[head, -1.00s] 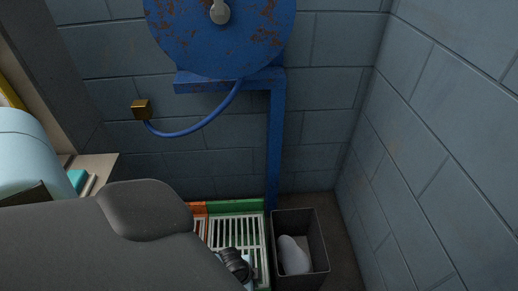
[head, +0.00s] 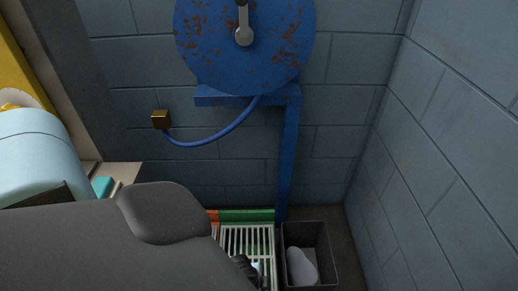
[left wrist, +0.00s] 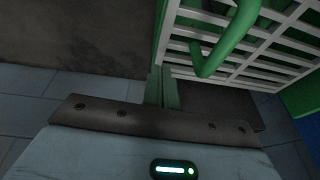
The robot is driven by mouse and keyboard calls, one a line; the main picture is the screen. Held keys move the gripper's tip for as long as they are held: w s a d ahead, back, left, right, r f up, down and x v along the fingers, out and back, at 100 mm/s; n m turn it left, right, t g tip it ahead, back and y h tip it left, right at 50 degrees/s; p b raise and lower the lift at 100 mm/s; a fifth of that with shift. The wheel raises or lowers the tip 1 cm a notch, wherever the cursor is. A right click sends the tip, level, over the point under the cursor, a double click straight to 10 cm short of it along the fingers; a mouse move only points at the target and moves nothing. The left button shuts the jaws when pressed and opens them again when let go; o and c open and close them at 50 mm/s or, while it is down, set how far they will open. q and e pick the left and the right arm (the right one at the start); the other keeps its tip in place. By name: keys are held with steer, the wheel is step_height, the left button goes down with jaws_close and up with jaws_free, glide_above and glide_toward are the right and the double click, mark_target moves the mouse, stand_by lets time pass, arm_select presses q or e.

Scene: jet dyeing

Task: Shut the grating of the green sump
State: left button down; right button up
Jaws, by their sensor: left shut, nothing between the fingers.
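The green sump (head: 247,216) is low by the back wall in the head view, its green rim showing behind a white slatted grating (head: 248,238). My own arm covers its near left part. In the left wrist view the white grating (left wrist: 286,43) fills the upper right, with a bent green handle (left wrist: 236,32) across it. My left gripper (left wrist: 162,72) is shut and empty, close beside the grating's edge and left of the handle. I cannot tell whether it touches the grating, or how far the grating is tilted. My right gripper is not in view.
An orange rim (head: 213,216) adjoins the green one on the left. A dark bin (head: 325,262) holding a pale rounded thing stands close on the right. A blue post (head: 288,165) carries a rusty blue reel (head: 285,62) with a hose. The right wall is close.

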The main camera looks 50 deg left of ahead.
arm_select(q)
steer(key=p+v, duration=0.3)
steer(key=v, duration=0.8)
steer(key=shift+d, duration=0.35)
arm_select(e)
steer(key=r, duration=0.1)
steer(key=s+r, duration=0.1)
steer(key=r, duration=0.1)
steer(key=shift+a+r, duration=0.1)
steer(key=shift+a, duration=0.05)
arm_select(q)
steer(key=shift+w, duration=0.1)
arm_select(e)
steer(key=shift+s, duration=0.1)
